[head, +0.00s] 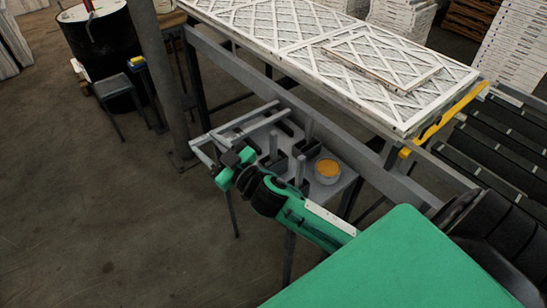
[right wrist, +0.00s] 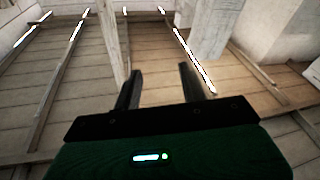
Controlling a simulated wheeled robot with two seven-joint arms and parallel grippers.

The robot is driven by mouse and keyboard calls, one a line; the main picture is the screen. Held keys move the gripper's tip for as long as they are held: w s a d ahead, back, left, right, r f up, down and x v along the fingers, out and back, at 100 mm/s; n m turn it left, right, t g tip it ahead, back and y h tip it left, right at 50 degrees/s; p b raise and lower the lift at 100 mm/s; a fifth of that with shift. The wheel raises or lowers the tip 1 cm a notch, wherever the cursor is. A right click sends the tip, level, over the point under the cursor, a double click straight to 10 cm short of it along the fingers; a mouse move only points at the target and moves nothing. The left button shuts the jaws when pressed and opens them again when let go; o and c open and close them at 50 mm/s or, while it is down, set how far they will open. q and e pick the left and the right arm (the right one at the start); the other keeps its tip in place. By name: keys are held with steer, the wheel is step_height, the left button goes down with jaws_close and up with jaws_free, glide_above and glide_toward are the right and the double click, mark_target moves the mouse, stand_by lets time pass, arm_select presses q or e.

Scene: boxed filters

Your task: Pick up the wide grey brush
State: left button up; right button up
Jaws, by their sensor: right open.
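A small grey table (head: 262,122) stands below the long bench in the head view. On it are several dark blocky pieces with upright grey posts, one of them a dark block (head: 306,149). I cannot tell which, if any, is the wide grey brush. My right gripper (head: 228,158) is at the table's left front edge, with the green arm reaching in from the lower right. In the right wrist view its two dark fingers (right wrist: 160,76) stand apart with nothing between them. My left gripper is not in view.
A round tub with orange content (head: 327,168) stands at the table's right end. White lattice filters (head: 375,60) lie on the long bench behind. A roller conveyor (head: 500,130) is at the right. A black drum (head: 100,45) stands at the back left.

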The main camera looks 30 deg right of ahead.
steer(key=a+r+n+g+y, duration=0.7)
steer(key=n+y, duration=0.4)
steer(key=y, duration=0.1)
steer(key=n+g+h, duration=0.2)
steer(key=g+h, duration=1)
steer(key=h, duration=0.6)
glide_above(273, 142)
steer(key=f, duration=0.2)
steer(key=d+f, duration=0.1)
steer(key=shift+w+f, duration=0.15)
steer(key=shift+f, duration=0.25)
steer(key=shift+d+f, duration=0.15)
steer(key=shift+f, duration=0.15)
step_height(273, 142, down, 8)
steer(key=shift+r+p, duration=0.2)
steer(key=shift+p, duration=0.85)
steer(key=f+p, duration=0.1)
steer(key=f, duration=0.2)
steer(key=f+p, duration=0.1)
steer(key=shift+w+a+f+p, duration=0.25)
steer(key=shift+w+f+p, duration=0.05)
steer(key=shift+w+p, duration=0.05)
steer(key=shift+f, duration=0.4)
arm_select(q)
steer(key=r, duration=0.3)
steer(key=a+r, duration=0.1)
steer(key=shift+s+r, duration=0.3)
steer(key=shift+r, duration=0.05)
